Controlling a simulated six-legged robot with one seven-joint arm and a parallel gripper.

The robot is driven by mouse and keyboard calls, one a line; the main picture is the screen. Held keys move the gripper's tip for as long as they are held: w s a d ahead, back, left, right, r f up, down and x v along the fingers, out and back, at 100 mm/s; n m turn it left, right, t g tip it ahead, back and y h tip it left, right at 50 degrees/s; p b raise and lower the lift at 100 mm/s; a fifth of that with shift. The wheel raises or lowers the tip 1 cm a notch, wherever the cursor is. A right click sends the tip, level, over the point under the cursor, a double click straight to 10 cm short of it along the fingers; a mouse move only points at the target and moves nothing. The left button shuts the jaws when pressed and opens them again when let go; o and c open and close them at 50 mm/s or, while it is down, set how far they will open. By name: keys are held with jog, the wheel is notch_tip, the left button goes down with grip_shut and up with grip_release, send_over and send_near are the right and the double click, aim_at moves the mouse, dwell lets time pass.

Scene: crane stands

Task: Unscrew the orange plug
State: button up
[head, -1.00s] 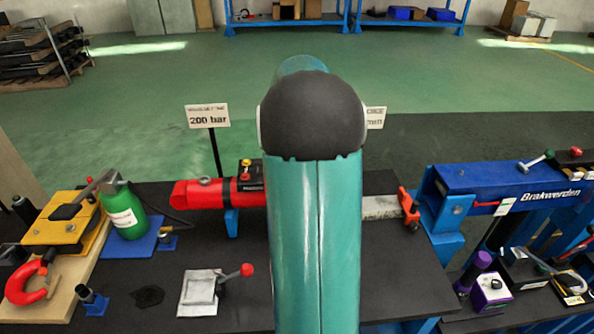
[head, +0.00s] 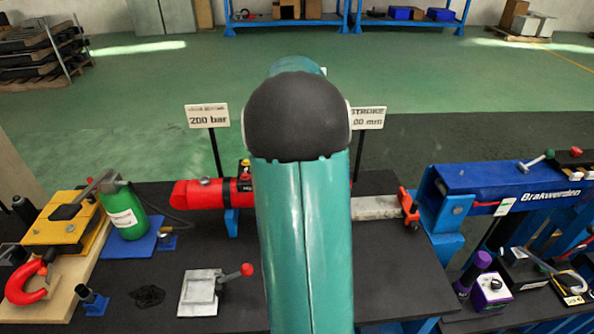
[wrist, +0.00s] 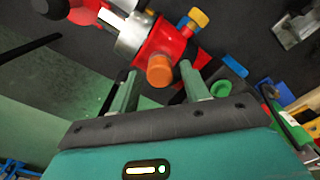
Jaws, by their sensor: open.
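The orange plug (wrist: 159,71) shows in the wrist view as a short round stub on a red body (wrist: 166,47) with a silver collar (wrist: 132,36). My gripper (wrist: 158,77) is open, its two pale green fingers apart, one to each side of the plug in the picture. The gap between the fingers looks empty, and I cannot tell how far the plug is beyond the tips. In the head view my arm hides the gripper and the plug. A red cylinder (head: 203,193) lies on the bench there, partly behind my arm.
The dark bench (head: 390,270) is bare right of my arm. A green bottle (head: 124,212) and a yellow block (head: 70,225) stand left. A plate with a red-knobbed lever (head: 200,290) lies near. Two signs (head: 207,116) stand behind. A blue crane beam (head: 510,190) is right.

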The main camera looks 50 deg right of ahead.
jog(key=m, duration=0.3)
jog(key=shift+m, duration=0.3)
jog(key=m, duration=0.7)
jog(key=shift+m, duration=0.4)
jog(key=m, duration=0.4)
jog(key=shift+c, duration=0.5)
grip_shut()
jog(key=shift+r, duration=0.1)
